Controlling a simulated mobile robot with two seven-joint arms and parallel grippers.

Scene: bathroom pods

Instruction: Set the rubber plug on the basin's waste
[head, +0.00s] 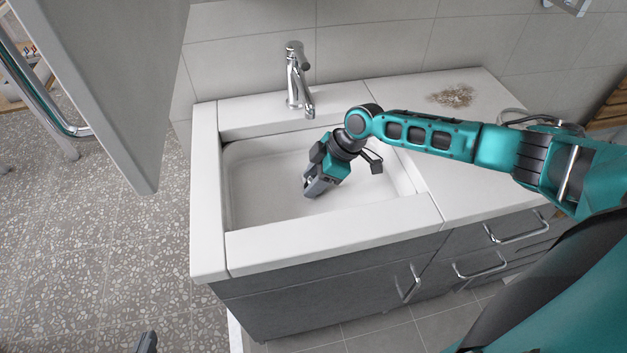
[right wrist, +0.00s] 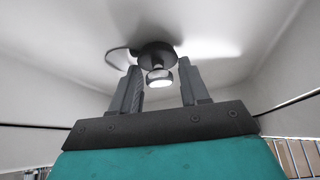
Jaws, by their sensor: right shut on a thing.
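The white basin (head: 245,208) is sunk into the counter below a chrome tap. My right gripper (head: 312,188) reaches down into it, tilted. In the right wrist view my right gripper (right wrist: 159,68) has its two fingers either side of the plug's shiny knob and is shut on it. The rubber plug (right wrist: 153,50) is a dark disc just beyond the fingertips, with a thin dark cord or loop at its left. The plug and the waste are hidden in the head view. I cannot tell whether the plug touches the waste. My left gripper (head: 147,342) barely shows at the bottom edge; its jaws are unclear.
The tap (head: 297,80) stands behind the basin, its spout over the back rim. A brown speckled patch (head: 452,95) lies on the right counter (head: 455,160). A grey panel (head: 110,80) hangs at the left. Drawers with bar handles (head: 480,268) are below.

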